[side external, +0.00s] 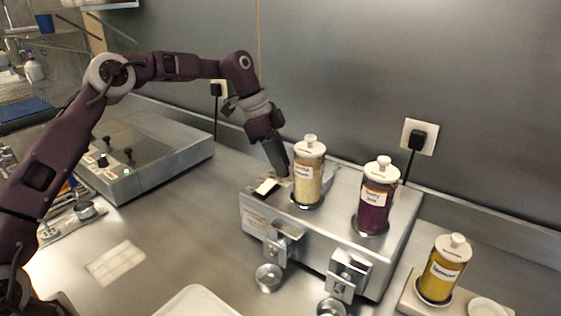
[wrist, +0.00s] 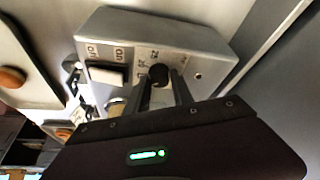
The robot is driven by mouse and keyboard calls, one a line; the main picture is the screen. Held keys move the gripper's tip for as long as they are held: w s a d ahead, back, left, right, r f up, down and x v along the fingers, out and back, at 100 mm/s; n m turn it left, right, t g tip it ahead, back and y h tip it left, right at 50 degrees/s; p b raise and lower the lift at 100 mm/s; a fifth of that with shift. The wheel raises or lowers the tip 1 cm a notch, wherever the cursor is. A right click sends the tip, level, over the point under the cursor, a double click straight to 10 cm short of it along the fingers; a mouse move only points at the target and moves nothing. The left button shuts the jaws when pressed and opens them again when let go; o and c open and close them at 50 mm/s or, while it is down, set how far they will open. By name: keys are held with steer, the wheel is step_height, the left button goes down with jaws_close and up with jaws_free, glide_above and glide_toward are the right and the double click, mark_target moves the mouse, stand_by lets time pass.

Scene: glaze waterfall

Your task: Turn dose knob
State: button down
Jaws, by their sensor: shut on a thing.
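The dose knob (side external: 289,181) is barely visible in the side view, mostly hidden by my gripper and a bottle. In the wrist view it is a dark round knob (wrist: 158,73) on the metal dispenser's top, with small printed marks around it. My gripper (side external: 279,168) reaches down to the dispenser top beside the cream-filled bottle. In the wrist view its two dark fingers (wrist: 159,84) stand on either side of the knob and are shut on it. The metal dispenser (side external: 325,219) stands on the counter.
A white rocker switch (side external: 267,187) lies beside the knob. A cream-filled bottle (side external: 308,177) and a purple-filled bottle (side external: 376,200) stand on the dispenser, close right of my gripper. A yellow-filled bottle (side external: 443,272) is at the right. The counter at front left is mostly clear around a white tray (side external: 200,302).

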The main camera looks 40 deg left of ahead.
steer(key=m+g, duration=0.2)
steer(key=m, duration=0.3)
steer(key=shift+w, duration=0.1)
steer(key=shift+m, duration=0.4)
stand_by(0.3)
steer(key=c, duration=1.1)
jaws_free()
steer(key=shift+n, duration=0.3)
